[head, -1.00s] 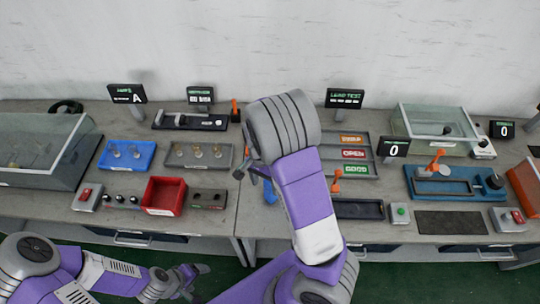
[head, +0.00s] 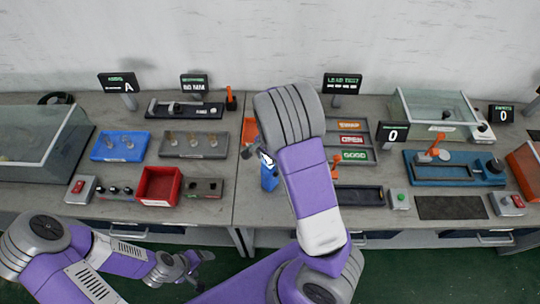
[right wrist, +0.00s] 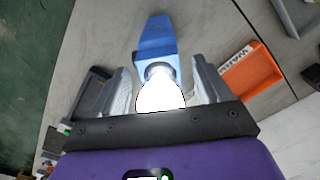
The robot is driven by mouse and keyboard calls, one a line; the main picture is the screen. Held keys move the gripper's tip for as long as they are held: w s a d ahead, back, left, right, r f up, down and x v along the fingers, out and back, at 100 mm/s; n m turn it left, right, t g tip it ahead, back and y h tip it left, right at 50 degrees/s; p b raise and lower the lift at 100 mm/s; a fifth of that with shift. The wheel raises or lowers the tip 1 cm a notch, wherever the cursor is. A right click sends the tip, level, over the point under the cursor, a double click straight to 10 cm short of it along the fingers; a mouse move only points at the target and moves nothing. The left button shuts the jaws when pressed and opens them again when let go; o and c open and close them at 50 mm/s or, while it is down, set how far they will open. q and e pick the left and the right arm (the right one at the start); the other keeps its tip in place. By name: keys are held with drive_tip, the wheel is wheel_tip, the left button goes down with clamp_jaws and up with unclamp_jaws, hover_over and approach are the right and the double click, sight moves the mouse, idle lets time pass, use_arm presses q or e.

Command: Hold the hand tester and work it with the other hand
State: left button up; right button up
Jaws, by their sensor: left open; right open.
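A blue tool with a bright white rounded end, which I take to be the hand tester, shows in the right wrist view (right wrist: 157,42) and in the head view (head: 269,179). Its white end lies between the spread fingers of my right gripper (right wrist: 161,82), and its blue body extends beyond the fingertips. The fingers stand apart; I cannot tell whether either touches it. In the head view, my right gripper (head: 256,150) is partly hidden behind my own arm. My left gripper (head: 192,264) is open and empty, low in front of the bench.
An orange tray (right wrist: 252,72) lies close to the right finger in the wrist view. On the bench are a red bin (head: 159,185), a blue tray of parts (head: 120,146), a grey parts tray (head: 193,144) and a blue lever fixture (head: 455,168).

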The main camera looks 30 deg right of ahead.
drive_tip(key=c, duration=1.3)
drive_tip(key=o, duration=0.5)
drive_tip(key=c, duration=0.3)
use_arm(q)
clamp_jaws()
idle(2.5)
